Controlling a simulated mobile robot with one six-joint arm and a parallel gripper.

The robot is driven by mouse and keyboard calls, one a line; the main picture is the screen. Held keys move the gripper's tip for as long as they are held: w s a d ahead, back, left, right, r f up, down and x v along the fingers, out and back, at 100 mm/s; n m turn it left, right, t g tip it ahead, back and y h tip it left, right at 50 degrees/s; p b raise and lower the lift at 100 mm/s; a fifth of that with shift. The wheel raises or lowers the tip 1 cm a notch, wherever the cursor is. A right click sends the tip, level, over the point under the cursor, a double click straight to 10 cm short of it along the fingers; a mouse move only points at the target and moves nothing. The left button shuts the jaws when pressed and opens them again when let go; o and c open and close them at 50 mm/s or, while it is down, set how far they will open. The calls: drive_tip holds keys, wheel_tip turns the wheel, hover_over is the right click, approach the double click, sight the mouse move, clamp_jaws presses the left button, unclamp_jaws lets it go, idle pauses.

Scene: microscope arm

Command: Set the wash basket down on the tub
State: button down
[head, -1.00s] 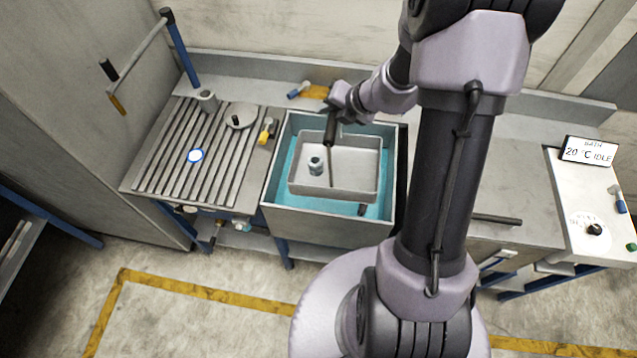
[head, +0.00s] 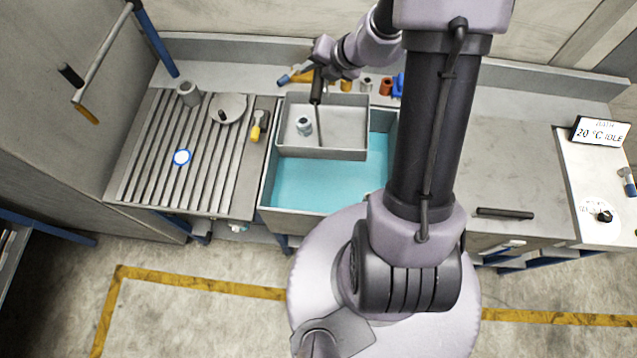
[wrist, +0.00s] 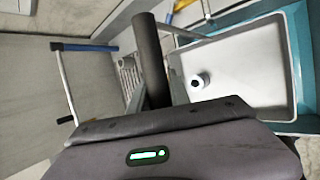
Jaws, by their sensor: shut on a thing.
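The wash basket (head: 345,153) is a grey rectangular tray with a small grey cylindrical part (head: 304,126) standing inside it. My gripper (head: 317,88) is shut on the basket's upright dark handle, above the basket. The tub (head: 266,190) is a grey rectangular basin with blue-green liquid. The basket is over the tub's back part, and the liquid shows in front and at the right. I cannot tell whether it touches the tub's rim. In the wrist view the dark handle (wrist: 150,60) rises in front of my gripper, with the basket (wrist: 240,60) beyond and the part (wrist: 198,82) inside.
A slatted draining board (head: 150,180) with a round lid (head: 228,108), a grey cup (head: 189,93) and a yellow-handled tool (head: 257,130) lies left of the tub. Several small items line the back ledge. A bare worktop (head: 510,170) and a display (head: 601,132) are at the right.

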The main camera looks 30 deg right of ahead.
drive_tip(key=shift+s+f+b, duration=0.3)
drive_tip(key=shift+f+b, duration=0.3)
drive_tip(key=shift+f, duration=0.05)
wheel_tip(320, 180, down, 42)
drive_tip(key=b, duration=4)
drive_tip(key=shift+r+t, duration=0.2)
drive_tip(key=shift+t, duration=0.1)
drive_tip(key=shift+w+a, duration=0.1)
drive_tip(key=shift+f, duration=0.1)
drive_tip(key=c, duration=1.4)
unclamp_jaws()
drive_tip(key=shift+c, duration=0.2)
drive_tip(key=shift+o, duration=1.2)
